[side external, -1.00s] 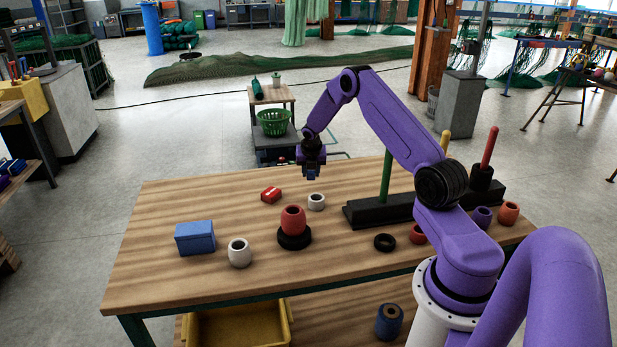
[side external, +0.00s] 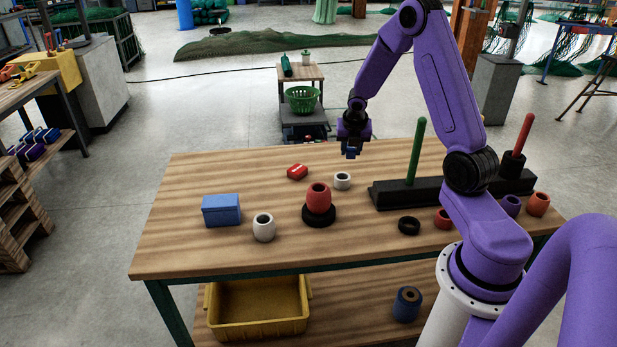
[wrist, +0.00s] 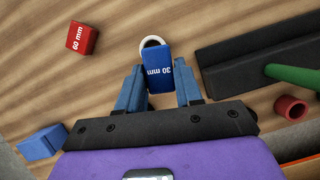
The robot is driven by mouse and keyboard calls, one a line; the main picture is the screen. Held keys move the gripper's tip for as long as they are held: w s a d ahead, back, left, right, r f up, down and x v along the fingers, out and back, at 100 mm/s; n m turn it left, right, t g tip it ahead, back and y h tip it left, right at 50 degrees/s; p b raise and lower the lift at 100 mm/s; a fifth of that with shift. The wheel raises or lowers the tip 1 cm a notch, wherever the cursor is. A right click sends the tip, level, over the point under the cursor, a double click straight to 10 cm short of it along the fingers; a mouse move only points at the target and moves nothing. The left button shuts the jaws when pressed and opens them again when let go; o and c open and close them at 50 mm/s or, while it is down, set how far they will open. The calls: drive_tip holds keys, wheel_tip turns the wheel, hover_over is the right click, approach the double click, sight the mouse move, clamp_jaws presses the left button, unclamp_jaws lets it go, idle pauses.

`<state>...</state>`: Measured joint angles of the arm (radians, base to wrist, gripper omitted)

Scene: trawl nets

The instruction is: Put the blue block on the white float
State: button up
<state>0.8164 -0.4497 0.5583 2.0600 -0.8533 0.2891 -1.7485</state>
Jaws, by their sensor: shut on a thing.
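My gripper (side external: 351,150) is shut on a small blue block and holds it in the air above the far side of the table. In the wrist view, the blue block (wrist: 157,68), marked "30 mm", sits between the fingertips (wrist: 157,92). A small white float (side external: 342,181) stands on the table below the gripper. In the wrist view, the rim of the white float (wrist: 152,42) shows past the block, which hides most of it. A second, larger white float (side external: 263,228) stands nearer the front.
A red block (side external: 297,172) lies left of the small white float. A red float (side external: 317,196) sits on a black ring. A blue box (side external: 221,211) stands at the left. A dark stand (side external: 400,193) with a green peg (side external: 417,150) is at the right.

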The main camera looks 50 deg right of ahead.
drive_tip(key=s+a+r+n+t+y, duration=0.1)
drive_tip(key=s+a+r+n, duration=0.1)
drive_tip(key=a, duration=0.8)
drive_tip(key=s+a+r+n, duration=0.2)
drive_tip(key=s+a, duration=0.1)
drive_tip(key=a, duration=0.7)
drive_tip(key=s+a+r+n+t+y, duration=0.1)
drive_tip(key=s+a+r+n, duration=0.15)
drive_tip(key=a, duration=0.75)
approach(262, 218)
drive_tip(key=shift+w+d+f, duration=0.6)
drive_tip(key=shift+w+f, duration=0.1)
drive_tip(key=shift+w, duration=0.2)
drive_tip(key=shift+w+f, duration=0.15)
drive_tip(key=shift+f, duration=0.8)
drive_tip(key=shift+w+f, duration=0.15)
drive_tip(key=shift+f, duration=0.8)
drive_tip(key=shift+f, duration=0.1)
drive_tip(key=o, duration=1)
drive_tip(key=shift+g, duration=0.3)
drive_tip(key=shift+o, duration=0.2)
